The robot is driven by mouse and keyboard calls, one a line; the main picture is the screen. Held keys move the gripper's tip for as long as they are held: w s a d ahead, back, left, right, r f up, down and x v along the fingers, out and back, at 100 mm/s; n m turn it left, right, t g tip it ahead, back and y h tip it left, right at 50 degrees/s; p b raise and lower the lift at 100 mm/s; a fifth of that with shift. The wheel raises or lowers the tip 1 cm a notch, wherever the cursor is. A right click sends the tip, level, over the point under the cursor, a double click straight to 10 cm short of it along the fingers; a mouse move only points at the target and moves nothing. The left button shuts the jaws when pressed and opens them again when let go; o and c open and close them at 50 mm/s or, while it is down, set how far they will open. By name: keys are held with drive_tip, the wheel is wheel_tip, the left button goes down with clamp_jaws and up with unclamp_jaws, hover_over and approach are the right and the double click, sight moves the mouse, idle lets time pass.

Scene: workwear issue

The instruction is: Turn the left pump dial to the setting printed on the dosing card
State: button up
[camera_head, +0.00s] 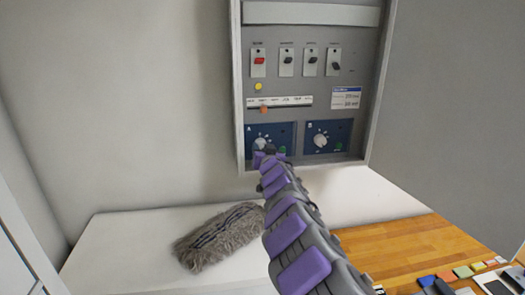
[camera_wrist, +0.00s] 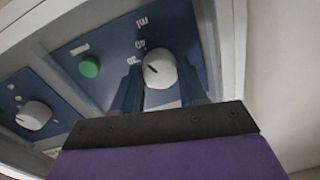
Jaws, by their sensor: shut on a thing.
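The left pump dial is a white round knob (camera_head: 260,144) on the blue panel marked A (camera_head: 285,130). It also shows in the wrist view (camera_wrist: 160,68), with a dark pointer mark and printed scale figures beside it, too small to read surely. My gripper (camera_head: 267,153) reaches up to it from below. In the wrist view my gripper's (camera_wrist: 162,76) two blue fingers stand on either side of the knob, shut on it. A white and blue card (camera_head: 347,98), perhaps the dosing card, is on the cabinet panel; its print is too small to read.
The B panel's white dial (camera_head: 320,141) is right of A. A grey fluffy duster (camera_head: 217,236) lies on the white surface.

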drive_tip(key=n+b, duration=0.1)
drive_tip(key=n, duration=0.3)
drive_tip(key=shift+f, duration=0.1)
drive_tip(key=n+b, duration=0.2)
drive_tip(key=n, duration=0.1)
drive_tip(key=shift+n, duration=0.3)
drive_tip(key=n+b, duration=0.2)
drive_tip(key=n, duration=0.1)
drive_tip(key=shift+n+h+b, duration=0.4)
drive_tip(key=shift+n+b, duration=0.05)
drive_tip(key=shift+n, duration=1.55)
drive_tip(key=o, duration=0.7)
drive_tip(key=shift+s, duration=0.1)
drive_tip(key=o, duration=0.3)
drive_tip(key=shift+a, duration=0.25)
drive_tip(key=shift+o, duration=0.2)
drive_tip(key=shift+d, duration=0.15)
